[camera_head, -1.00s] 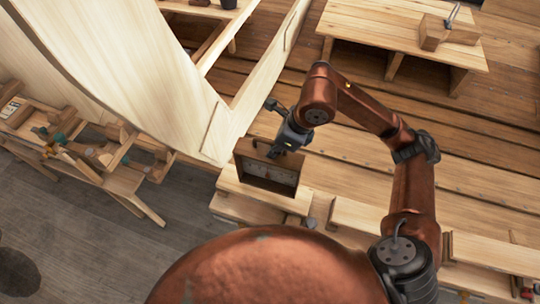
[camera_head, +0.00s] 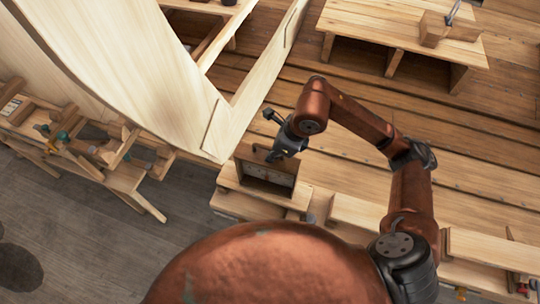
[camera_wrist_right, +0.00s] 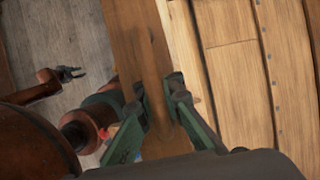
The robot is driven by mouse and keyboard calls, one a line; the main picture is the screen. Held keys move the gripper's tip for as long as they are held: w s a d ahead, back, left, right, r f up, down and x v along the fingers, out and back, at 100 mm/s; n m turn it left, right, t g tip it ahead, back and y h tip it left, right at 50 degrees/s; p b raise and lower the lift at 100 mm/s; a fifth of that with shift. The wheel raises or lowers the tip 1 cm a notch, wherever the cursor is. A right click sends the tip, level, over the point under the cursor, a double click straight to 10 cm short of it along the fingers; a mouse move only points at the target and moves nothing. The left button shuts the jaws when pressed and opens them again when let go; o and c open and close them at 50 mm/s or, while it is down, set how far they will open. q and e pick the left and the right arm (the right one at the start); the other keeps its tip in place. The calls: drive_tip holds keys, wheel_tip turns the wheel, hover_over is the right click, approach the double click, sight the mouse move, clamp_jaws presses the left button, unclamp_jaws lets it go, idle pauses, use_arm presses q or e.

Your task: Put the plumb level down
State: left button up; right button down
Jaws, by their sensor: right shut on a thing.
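The plumb level is a dark brown wooden frame (camera_head: 266,167) in the head view, upright or slightly tilted at the light wooden bench (camera_head: 232,206). I cannot tell whether it touches the bench. My right gripper (camera_head: 272,152) is at its upper edge. In the right wrist view, the fingers of this gripper (camera_wrist_right: 158,92) are shut on either side of the brown wood (camera_wrist_right: 135,40). My left gripper (camera_wrist_right: 73,74) shows small at the left of the right wrist view, with its fingers apart and empty. It does not show in the head view.
A pale curved hull part (camera_head: 150,75) rises close to the left of the level. A low wooden bench (camera_head: 405,35) stands at the back right. A rack with tools (camera_head: 85,145) stands at the left. Plank flooring (camera_head: 350,160) lies behind my right arm.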

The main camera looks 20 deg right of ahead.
drive_tip(key=shift+f, duration=0.2)
drive_tip(key=c, duration=2.1)
unclamp_jaws()
drive_tip(key=shift+r, duration=0.3)
drive_tip(key=shift+r+p, duration=0.3)
drive_tip(key=shift+p, duration=0.3)
drive_tip(key=b+v, duration=0.3)
drive_tip(key=v, duration=0.7)
drive_tip(key=shift+s+d+r+b, duration=0.15)
drive_tip(key=shift+d+r+b, duration=0.05)
drive_tip(key=shift+r+b, duration=0.15)
drive_tip(key=shift+s+d+r, duration=0.15)
drive_tip(key=shift+r, duration=0.3)
